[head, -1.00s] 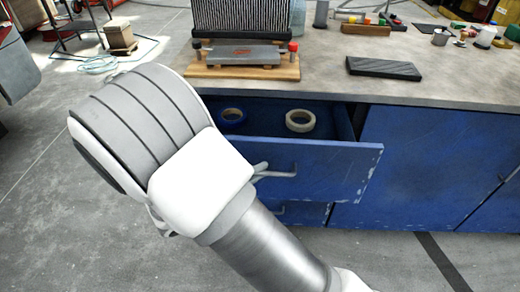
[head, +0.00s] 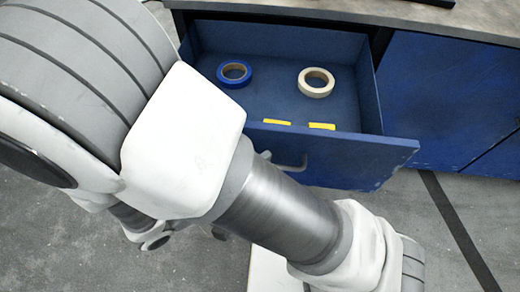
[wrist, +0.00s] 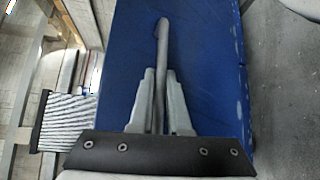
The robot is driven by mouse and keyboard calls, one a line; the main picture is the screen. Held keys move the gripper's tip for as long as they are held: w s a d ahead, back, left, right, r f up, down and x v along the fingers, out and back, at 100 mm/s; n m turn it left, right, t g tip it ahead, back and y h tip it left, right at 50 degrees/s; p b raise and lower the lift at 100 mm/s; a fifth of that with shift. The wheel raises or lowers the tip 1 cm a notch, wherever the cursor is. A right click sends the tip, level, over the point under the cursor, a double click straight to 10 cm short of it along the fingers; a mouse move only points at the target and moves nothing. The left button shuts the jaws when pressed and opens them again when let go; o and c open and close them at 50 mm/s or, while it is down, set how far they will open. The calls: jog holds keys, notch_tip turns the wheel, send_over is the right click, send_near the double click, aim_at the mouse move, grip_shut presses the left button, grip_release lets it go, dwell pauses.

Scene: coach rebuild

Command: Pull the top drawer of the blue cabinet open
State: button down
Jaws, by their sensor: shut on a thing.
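The top drawer (head: 345,155) of the blue cabinet (head: 440,95) stands well open in the head view, its inside showing. Its grey bar handle (head: 290,164) is on the front face, partly hidden behind my arm. In the wrist view the blue drawer front (wrist: 205,60) fills the middle, and the handle (wrist: 162,50) runs down between my fingers. My gripper (wrist: 160,90) is shut on the handle. In the head view my arm hides the gripper.
Inside the drawer lie a blue tape roll (head: 234,74), a cream tape roll (head: 316,82) and two yellow items (head: 322,126). The worktop (head: 400,12) is above. Grey floor (head: 450,240) is clear at the right.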

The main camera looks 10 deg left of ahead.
jog(key=shift+s, duration=0.1)
jog(key=c, duration=0.9)
grip_release()
jog(key=shift+a, duration=0.1)
jog(key=p+v, duration=0.3)
jog(key=v, duration=1.4)
jog(key=shift+s+r, duration=0.1)
jog(key=shift+s, duration=0.05)
